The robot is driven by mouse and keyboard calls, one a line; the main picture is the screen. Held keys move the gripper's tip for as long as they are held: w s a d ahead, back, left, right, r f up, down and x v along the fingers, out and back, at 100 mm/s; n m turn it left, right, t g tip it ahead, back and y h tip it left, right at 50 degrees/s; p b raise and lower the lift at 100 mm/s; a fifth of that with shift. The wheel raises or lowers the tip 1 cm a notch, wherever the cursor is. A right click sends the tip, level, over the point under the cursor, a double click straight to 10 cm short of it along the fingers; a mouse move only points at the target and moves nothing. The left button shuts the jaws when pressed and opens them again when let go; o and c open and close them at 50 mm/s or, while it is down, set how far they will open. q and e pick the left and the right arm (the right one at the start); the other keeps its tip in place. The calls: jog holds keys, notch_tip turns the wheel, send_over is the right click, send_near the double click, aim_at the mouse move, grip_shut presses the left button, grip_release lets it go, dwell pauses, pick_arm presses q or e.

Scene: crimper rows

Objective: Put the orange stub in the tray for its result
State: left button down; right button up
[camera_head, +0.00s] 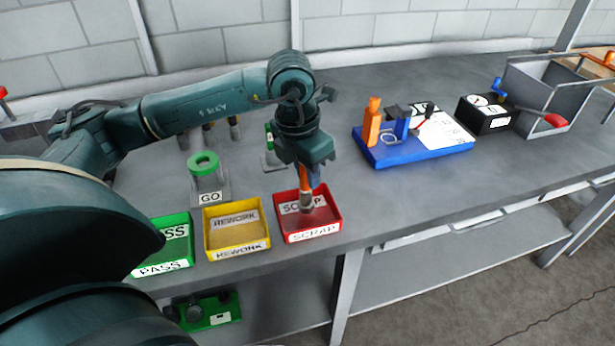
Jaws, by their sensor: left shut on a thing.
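My left gripper (308,165) points down over the red SCRAP tray (338,220) and is shut on the orange stub (306,184). The stub hangs upright, its grey lower end (306,202) inside the outline of the tray; I cannot tell whether it touches the tray floor. The yellow REWORK tray (237,251) stands left of the red tray, and the green PASS tray (188,232) left of that, partly hidden by my own arm. My right gripper is not in view.
A grey GO block with a green ring (204,165) stands behind the trays. A blue fixture board (420,153) with an orange post lies to the right. A black box with dials (487,114) and a grey open bin (550,95) stand farther right. The bench front right is clear.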

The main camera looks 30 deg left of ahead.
pick_arm(q)
notch_tip(320, 180, down, 2)
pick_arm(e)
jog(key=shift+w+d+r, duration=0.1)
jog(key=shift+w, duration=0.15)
pick_arm(q)
jog(key=shift+f, duration=0.1)
jog(key=c, duration=1.7)
grip_release()
jog(key=shift+f, duration=0.1)
jog(key=o, duration=0.4)
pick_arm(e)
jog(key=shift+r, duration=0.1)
